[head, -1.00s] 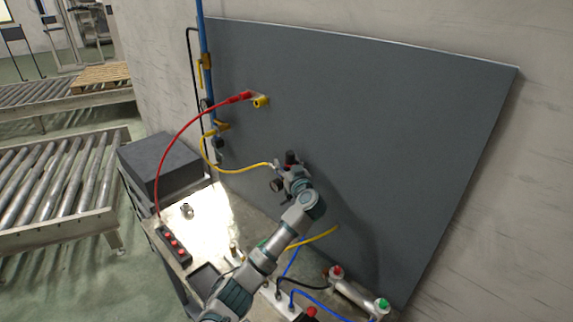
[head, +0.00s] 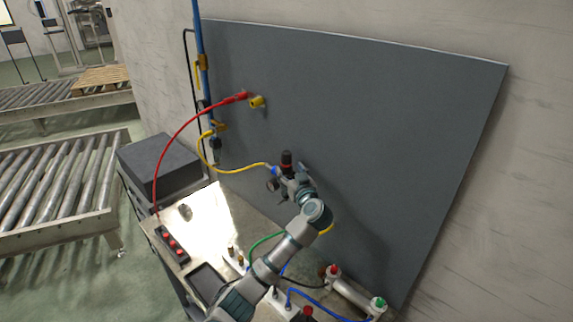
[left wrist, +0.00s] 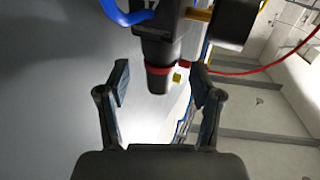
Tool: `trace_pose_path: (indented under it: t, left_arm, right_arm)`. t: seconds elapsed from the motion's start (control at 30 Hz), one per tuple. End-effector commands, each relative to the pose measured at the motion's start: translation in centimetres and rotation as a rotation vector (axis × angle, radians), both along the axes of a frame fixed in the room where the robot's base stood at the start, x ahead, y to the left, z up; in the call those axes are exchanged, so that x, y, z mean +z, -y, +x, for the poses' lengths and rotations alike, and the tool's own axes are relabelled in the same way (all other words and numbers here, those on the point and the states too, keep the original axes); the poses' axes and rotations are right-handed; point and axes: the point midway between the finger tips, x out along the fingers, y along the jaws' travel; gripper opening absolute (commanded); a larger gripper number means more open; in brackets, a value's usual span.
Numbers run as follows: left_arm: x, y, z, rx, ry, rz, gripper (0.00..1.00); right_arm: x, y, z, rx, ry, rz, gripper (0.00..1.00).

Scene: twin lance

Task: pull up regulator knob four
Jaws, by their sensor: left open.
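The regulator (left wrist: 162,40) is a dark body mounted on the grey panel, with a black knob (left wrist: 157,80) and a red ring at the knob's base. In the head view the dark knob (head: 287,157) points up, just beyond my left gripper (head: 291,178). In the left wrist view my left gripper (left wrist: 161,72) is open. Its two fingers stand on either side of the knob, with visible gaps. A dark round gauge (left wrist: 228,22) sits beside the regulator. The number on the knob is not readable. My right gripper is not in view.
A yellow hose (head: 235,173) runs to the regulator, and a red hose (head: 178,128) arches to the panel (head: 400,120). The bench below holds a red-button box (head: 172,243), a dark tray (head: 208,281) and a cylinder (head: 352,293). A grey box (head: 158,162) stands left.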

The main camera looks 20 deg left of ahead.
Motion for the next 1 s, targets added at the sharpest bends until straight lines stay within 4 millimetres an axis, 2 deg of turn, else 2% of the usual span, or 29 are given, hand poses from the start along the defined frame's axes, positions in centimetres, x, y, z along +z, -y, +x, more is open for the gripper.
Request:
trace_pose_path:
  t: [0.03,0.2,0.4,1.0]
  left_arm:
    - [-0.1,1.0,-0.9,-0.005,0.003,-0.004,0.65]
    - [-0.1,3.6,-3.5,-0.004,0.001,-0.002,0.65]
    - [0.0,5.3,-5.4,-0.002,0.001,0.0,0.65]
    - [0.1,5.7,-5.8,-0.001,0.001,0.0,0.65]
  right_arm:
    - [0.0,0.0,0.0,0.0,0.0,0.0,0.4]
    - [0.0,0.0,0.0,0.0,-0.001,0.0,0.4]
    - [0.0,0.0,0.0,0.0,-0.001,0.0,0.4]
    - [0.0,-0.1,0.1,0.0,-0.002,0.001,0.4]
